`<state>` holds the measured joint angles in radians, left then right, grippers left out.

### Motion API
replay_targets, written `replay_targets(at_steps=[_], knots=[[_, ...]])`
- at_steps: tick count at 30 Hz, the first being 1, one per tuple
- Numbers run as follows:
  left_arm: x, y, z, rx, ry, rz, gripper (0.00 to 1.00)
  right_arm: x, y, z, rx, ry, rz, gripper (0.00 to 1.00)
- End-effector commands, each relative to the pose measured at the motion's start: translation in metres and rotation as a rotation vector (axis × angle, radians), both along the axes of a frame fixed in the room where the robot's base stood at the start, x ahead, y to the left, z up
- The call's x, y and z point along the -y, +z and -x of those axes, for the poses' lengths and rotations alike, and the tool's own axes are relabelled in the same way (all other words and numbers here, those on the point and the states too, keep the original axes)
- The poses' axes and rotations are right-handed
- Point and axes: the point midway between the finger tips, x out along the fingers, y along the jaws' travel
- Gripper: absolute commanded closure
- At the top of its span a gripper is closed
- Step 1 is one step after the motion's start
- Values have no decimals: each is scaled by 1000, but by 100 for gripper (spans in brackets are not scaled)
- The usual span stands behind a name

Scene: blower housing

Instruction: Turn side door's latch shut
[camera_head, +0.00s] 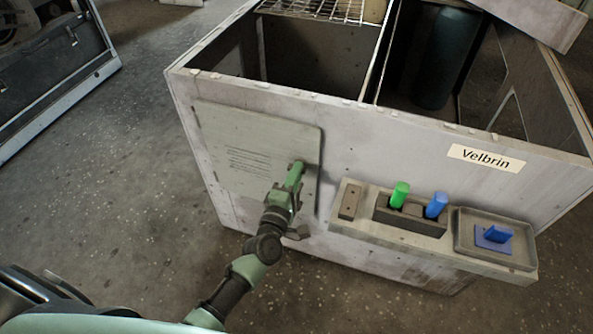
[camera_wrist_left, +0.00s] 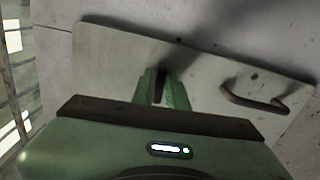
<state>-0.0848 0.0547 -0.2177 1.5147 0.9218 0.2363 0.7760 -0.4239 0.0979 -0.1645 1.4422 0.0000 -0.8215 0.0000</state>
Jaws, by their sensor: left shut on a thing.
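The side door (camera_head: 245,145) is a pale grey-green panel with vent slits on the front of the blower housing (camera_head: 400,150). It lies against or close to the wall. My left gripper (camera_head: 297,170) is at the door's right edge, its fingers shut on a small dark part there, which I take for the latch. The fingers hide most of the latch, so its angle cannot be read. In the left wrist view the gripper (camera_wrist_left: 161,86) meets the door (camera_wrist_left: 110,60), with a dark bar handle (camera_wrist_left: 258,103) to its right. My right gripper is not in view.
A ledge (camera_head: 345,232) right of the door carries a block with a green peg (camera_head: 399,194) and a blue peg (camera_head: 436,205), plus a tray (camera_head: 465,243) with a blue piece (camera_head: 497,234). The housing top is open. Floor (camera_head: 110,190) at left is clear.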

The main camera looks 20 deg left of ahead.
Motion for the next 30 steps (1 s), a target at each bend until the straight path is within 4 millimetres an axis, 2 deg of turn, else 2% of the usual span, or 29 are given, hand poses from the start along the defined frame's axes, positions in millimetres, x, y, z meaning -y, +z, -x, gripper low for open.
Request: replay_targets(at_steps=[9,23,24,25,30], knots=[[1,-1,0,1,-1,-85,100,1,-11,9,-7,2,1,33],[1,-1,0,1,-1,-94,100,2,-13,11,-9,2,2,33],[1,-1,0,1,-1,-94,75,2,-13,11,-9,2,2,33],[0,-1,0,1,-1,-94,67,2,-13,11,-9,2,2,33],[0,-1,0,2,-1,-93,67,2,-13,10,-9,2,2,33]])
